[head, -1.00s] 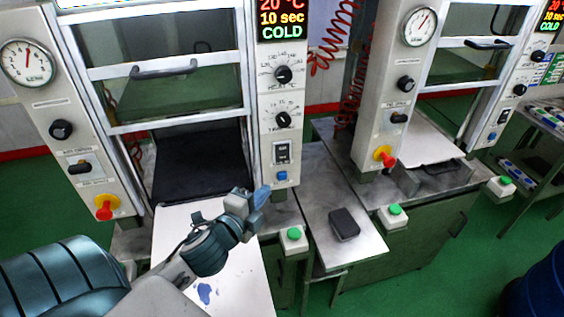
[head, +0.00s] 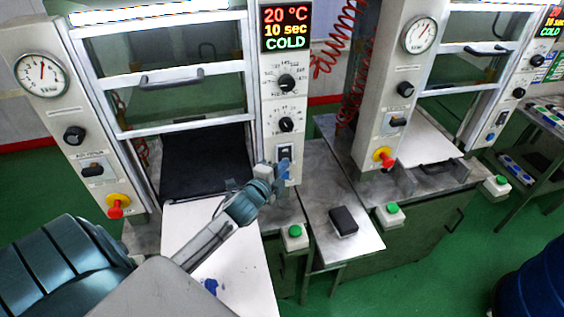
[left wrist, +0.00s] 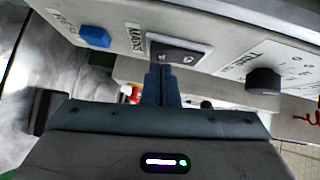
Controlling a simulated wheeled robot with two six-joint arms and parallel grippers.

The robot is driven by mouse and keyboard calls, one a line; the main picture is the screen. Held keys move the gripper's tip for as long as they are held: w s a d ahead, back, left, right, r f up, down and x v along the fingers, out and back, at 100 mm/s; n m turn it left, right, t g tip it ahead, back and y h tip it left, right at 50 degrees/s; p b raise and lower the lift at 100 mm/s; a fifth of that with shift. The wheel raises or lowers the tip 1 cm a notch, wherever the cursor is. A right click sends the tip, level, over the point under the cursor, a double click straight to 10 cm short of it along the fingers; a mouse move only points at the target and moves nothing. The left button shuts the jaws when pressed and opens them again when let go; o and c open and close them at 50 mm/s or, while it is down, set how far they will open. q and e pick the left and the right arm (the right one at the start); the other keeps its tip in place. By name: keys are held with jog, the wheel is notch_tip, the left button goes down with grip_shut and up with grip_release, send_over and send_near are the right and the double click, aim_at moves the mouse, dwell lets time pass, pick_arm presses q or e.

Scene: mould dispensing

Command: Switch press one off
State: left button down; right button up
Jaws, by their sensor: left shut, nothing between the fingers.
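Press one, the left press, has a right column (head: 270,105) with a display (head: 286,28) reading 20 °C, 10 sec, COLD. Its mains rocker switch (head: 286,151) sits low on that column. It also shows in the left wrist view, a black rocker (left wrist: 180,52) in a pale frame beside the label MAINS. My left gripper (head: 283,168) is shut and empty, with its blue-grey fingertips (left wrist: 162,72) at the rocker's lower edge in the wrist view; I cannot tell whether they touch. The blue button (left wrist: 95,36) is beside the switch. My right gripper is not in view.
Black knobs (head: 286,83) sit above the switch. A red emergency knob (head: 116,207) is on the left column. Green buttons (head: 294,231) stand in front. A black block (head: 343,221) lies on the middle metal table (head: 330,190). A second press stands at the right.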

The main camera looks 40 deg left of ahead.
pick_arm(q)
jog(key=shift+w, duration=0.15)
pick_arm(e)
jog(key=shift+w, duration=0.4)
pick_arm(q)
jog(key=shift+f, duration=0.1)
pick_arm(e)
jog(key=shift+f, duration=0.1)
pick_arm(q)
jog(key=shift+w+a+b, duration=0.1)
jog(key=shift+a+b, duration=0.15)
jog(key=shift+b, duration=0.45)
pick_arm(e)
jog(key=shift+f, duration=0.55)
pick_arm(q)
jog(key=shift+f, duration=0.1)
